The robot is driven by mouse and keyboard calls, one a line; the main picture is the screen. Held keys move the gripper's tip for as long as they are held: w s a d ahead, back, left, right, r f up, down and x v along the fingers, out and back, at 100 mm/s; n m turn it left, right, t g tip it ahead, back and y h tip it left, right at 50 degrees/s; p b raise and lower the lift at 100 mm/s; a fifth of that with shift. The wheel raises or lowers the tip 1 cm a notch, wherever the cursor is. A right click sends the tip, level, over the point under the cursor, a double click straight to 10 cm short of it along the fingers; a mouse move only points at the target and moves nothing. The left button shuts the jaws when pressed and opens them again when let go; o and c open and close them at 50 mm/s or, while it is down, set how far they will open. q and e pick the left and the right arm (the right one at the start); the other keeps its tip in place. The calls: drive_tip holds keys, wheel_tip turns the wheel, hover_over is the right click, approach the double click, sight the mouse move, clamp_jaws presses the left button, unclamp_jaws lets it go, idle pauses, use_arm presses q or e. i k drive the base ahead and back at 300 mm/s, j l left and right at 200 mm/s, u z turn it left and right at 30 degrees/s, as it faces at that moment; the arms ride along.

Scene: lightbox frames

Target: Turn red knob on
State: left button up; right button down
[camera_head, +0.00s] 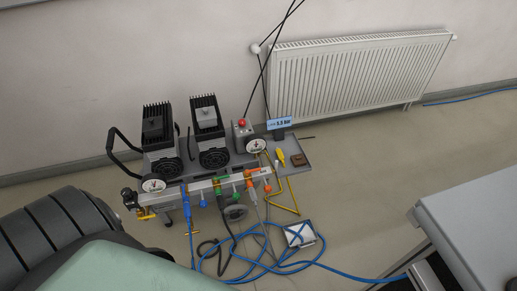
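A red knob (242,122) sits on top of a small grey box (243,137) on the compressor unit (215,190), near its right end. The knob is small in view, and I cannot tell its turn position. A round pressure gauge (256,146) is just below and right of it. A blue display (280,123) beside it seems to read 3.8 bar, though the digits are hard to make out. A smaller orange-red fitting (268,189) is on the front manifold. Neither of my grippers is in view.
Two black finned motors (156,125) (207,117) stand left of the knob. A radiator (360,75) is on the wall behind. A grey table (480,220) is at the right. Clear floor (360,170) lies between.

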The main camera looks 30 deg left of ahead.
sight(241, 122)
drive_tip(key=u, duration=1.6)
drive_tip(key=i+l+u, duration=0.1)
drive_tip(key=i+u, duration=0.15)
drive_tip(key=i+l+u, duration=0.25)
drive_tip(key=k+j, duration=0.05)
drive_tip(key=j, duration=0.05)
